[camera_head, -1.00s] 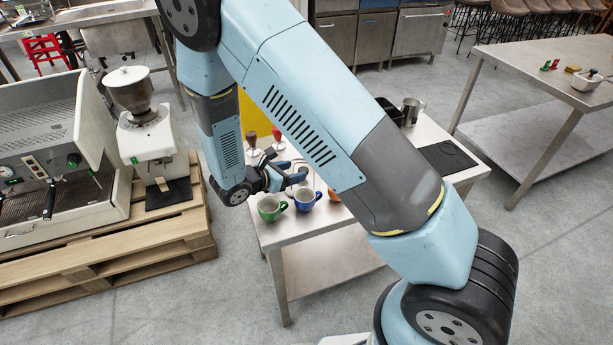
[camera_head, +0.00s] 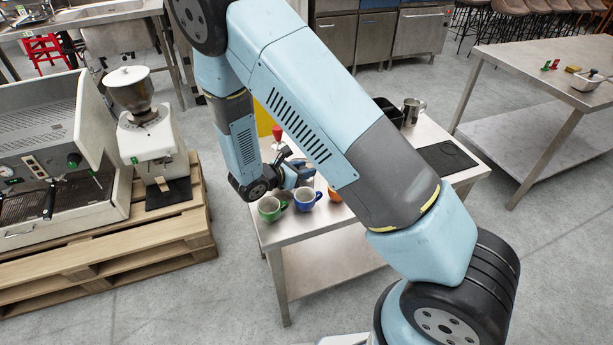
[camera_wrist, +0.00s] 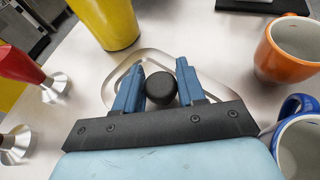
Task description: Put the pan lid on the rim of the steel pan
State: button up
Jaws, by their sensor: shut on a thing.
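My gripper (camera_wrist: 160,70) is shut on the round black knob (camera_wrist: 161,90) of the pan lid, with one blue finger on each side. The pan lid (camera_wrist: 122,76) shows under the fingers as a pale steel shape with rounded corners; its near part is hidden by my gripper. I cannot tell whether it touches the table. In the head view my gripper (camera_head: 298,175) is over the small steel table, and the lid is mostly hidden there. A light steel pan (camera_head: 587,84) stands on the table at the far right; it looks small.
A steel jug (camera_head: 411,112) stands farther back. Bare floor lies between the small table and the right table (camera_head: 520,60).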

grip_shut()
